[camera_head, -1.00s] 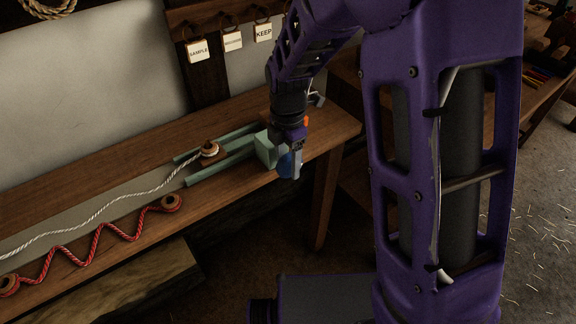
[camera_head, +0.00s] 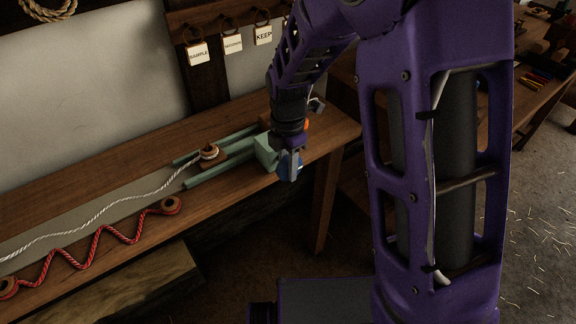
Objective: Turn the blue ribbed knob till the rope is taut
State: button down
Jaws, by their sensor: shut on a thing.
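The blue knob (camera_head: 284,165) is at the right end of the green tensioning device (camera_head: 266,151), near the bench's front right corner. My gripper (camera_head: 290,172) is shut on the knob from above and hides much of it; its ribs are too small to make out. The white rope (camera_head: 105,211) runs from the left edge of the picture to a wooden post on a sliding block (camera_head: 210,153) between the green rails (camera_head: 222,168). The rope curves loosely in a wavy line and is slack.
A red rope (camera_head: 97,242) lies in zigzags between two wooden spools (camera_head: 171,205) along the bench's front edge. Tags (camera_head: 198,53) hang on the wall behind. The wooden bench (camera_head: 335,133) is bare at its right end.

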jog(key=shift+d, duration=0.1)
jog(key=g+y, duration=0.1)
jog(key=y, duration=0.1)
jog(key=g+y, duration=0.1)
jog(key=y, duration=0.1)
jog(key=shift+w+d+g+p, duration=0.15)
jog(key=shift+g+p, duration=0.15)
jog(key=shift+p, duration=0.1)
jog(key=g+y+b, duration=0.1)
jog(key=g+y, duration=0.2)
jog(key=y, duration=0.1)
jog(key=shift+w+y, duration=0.1)
jog(key=shift+y, duration=0.3)
jog(key=g+y+b, duration=0.1)
jog(key=g+y, duration=0.1)
jog(key=y, duration=0.1)
jog(key=shift+d+g, duration=0.1)
jog(key=shift+g, duration=0.2)
jog(key=g+y, duration=0.3)
jog(key=y, duration=0.1)
jog(key=shift+y, duration=0.4)
jog(key=c, duration=0.6)
grip_release()
jog(key=shift+f, duration=0.1)
jog(key=shift+c, duration=0.2)
jog(key=shift+d, duration=0.1)
